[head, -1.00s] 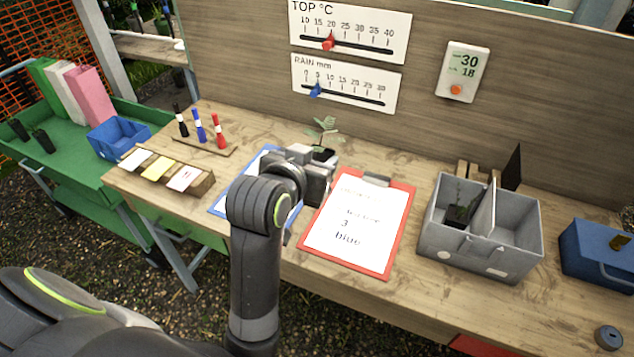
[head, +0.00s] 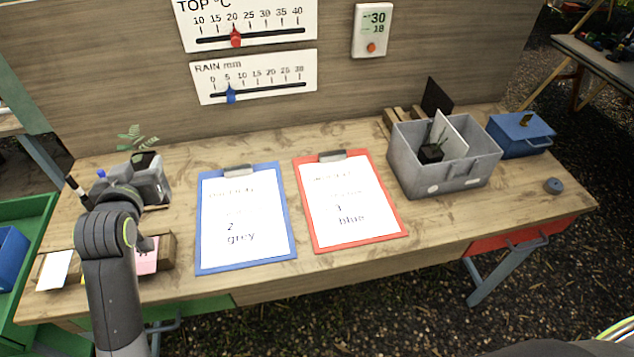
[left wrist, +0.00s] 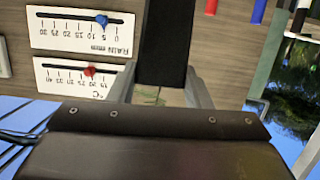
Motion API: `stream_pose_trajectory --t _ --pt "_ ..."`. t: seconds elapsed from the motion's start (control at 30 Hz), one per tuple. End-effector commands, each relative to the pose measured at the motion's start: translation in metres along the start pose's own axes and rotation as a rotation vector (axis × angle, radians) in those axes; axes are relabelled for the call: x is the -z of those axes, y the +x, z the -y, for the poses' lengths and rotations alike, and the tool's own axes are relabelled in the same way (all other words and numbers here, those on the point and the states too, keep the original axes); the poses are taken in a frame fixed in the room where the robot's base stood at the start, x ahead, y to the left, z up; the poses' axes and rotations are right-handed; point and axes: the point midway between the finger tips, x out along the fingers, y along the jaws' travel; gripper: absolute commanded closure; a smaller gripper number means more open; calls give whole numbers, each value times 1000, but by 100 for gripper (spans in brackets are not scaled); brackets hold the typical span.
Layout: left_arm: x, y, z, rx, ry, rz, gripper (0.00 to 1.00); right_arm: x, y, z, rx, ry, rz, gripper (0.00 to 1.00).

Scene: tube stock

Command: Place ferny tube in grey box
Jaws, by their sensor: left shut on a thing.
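The ferny tube is a dark tube (head: 146,157) with green leaves standing out of its top (head: 132,138). My left gripper (head: 150,172) is shut on it, at the left end of the bench in the head view. In the left wrist view the dark tube (left wrist: 165,45) shows between the fingers, with a bit of leaf below it. The grey box (head: 462,180) stands at the right of the bench, well away from the gripper. A divider splits it, and a dark tube with an upright plant (head: 431,153) is in its left compartment. My right gripper is out of view.
A blue clipboard (head: 212,220) reading "2 grey" and a red clipboard (head: 318,215) reading "3 blue" lie between gripper and box. A blue box (head: 525,138) is right of the grey one. Label cards (head: 54,270) and markers are at the left.

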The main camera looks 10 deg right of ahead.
Motion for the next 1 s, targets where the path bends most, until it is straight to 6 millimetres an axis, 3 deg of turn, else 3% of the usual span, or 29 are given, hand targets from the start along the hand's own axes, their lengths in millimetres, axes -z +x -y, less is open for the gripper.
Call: stream_pose_trajectory --t 0.1,0.33,0.6,1.0 --pt "-4 10 5 -3 -9 -15 100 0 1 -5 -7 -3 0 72" --pt "-9 13 6 -4 -13 -17 100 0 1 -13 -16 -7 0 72" --pt "-54 24 8 -3 -13 -14 100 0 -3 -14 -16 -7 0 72" --pt "-98 37 9 -4 -12 -16 100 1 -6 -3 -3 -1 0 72"
